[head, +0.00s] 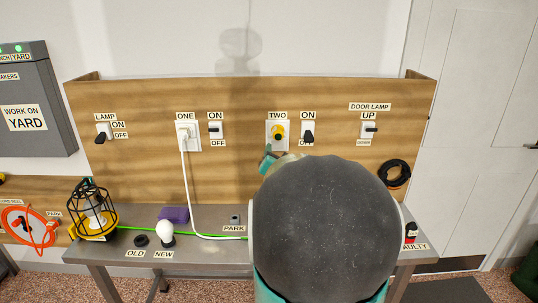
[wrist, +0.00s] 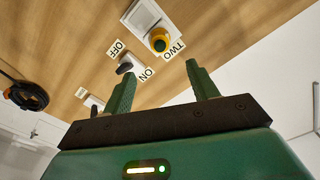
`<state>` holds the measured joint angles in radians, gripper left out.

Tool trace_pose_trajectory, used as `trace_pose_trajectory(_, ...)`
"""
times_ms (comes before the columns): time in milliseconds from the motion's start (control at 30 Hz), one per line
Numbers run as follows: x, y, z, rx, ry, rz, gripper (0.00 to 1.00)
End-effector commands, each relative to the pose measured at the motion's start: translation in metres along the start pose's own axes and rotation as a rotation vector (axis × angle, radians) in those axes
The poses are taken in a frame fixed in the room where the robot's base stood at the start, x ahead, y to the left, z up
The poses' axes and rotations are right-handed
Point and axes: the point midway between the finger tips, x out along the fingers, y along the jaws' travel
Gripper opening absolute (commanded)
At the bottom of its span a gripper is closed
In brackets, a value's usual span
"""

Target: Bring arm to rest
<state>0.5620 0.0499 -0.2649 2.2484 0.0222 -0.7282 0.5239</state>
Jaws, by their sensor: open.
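My gripper (wrist: 161,70) is open in the wrist view, its two green fingers apart with nothing between them. It faces the wooden panel, close to outlet TWO (wrist: 146,18), which has a yellow and black round piece (wrist: 158,40) on it. In the head view a small teal part of my gripper (head: 267,163) shows just below outlet TWO (head: 270,141); my big dark arm link hides the rest.
A steel bench (head: 205,217) runs below the panel (head: 140,140). On it stand a caged lamp (head: 93,208), a white bulb (head: 165,232) and a purple block (head: 174,214). A white cord (head: 187,190) hangs from outlet ONE. A black coil (head: 396,173) hangs at the right.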

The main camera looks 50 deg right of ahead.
Motion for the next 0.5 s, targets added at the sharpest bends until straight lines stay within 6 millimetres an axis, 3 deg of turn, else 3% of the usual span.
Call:
trace_pose_trajectory(333, -0.002, -0.005, 0.002, -0.002, -0.013, -0.003, 0.59)
trace_pose_trajectory(433, -0.013, -0.025, 0.012, -0.017, -0.076, -0.018, 0.59)
trace_pose_trajectory(500, -0.028, -0.048, 0.026, -0.041, -0.159, -0.036, 0.59)
